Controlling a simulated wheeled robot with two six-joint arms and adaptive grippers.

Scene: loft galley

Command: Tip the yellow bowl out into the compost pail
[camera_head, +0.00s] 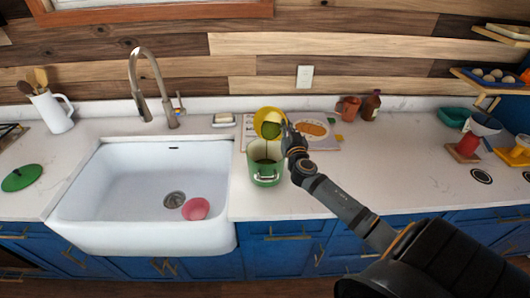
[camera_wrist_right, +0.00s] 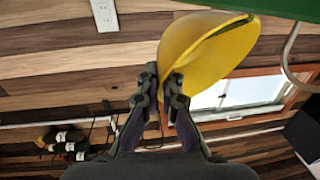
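The yellow bowl (camera_head: 262,117) is held tipped on its side above the green compost pail (camera_head: 265,172), its mouth facing down toward the pail's opening. Something green (camera_head: 271,131) shows at the bowl's mouth; I cannot tell how much is inside. My right gripper (camera_head: 289,138) is shut on the bowl's rim, from the right side. In the right wrist view the bowl (camera_wrist_right: 203,48) sits between the fingertips (camera_wrist_right: 164,88), and a green edge (camera_wrist_right: 275,8) shows at the top. The pail stands on the counter just right of the sink. My left gripper is not in view.
The white sink (camera_head: 120,190) with a pink bowl (camera_head: 196,209) in it lies left of the pail. An open book (camera_head: 315,133) lies behind my right gripper. The counter to the right is partly clear.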

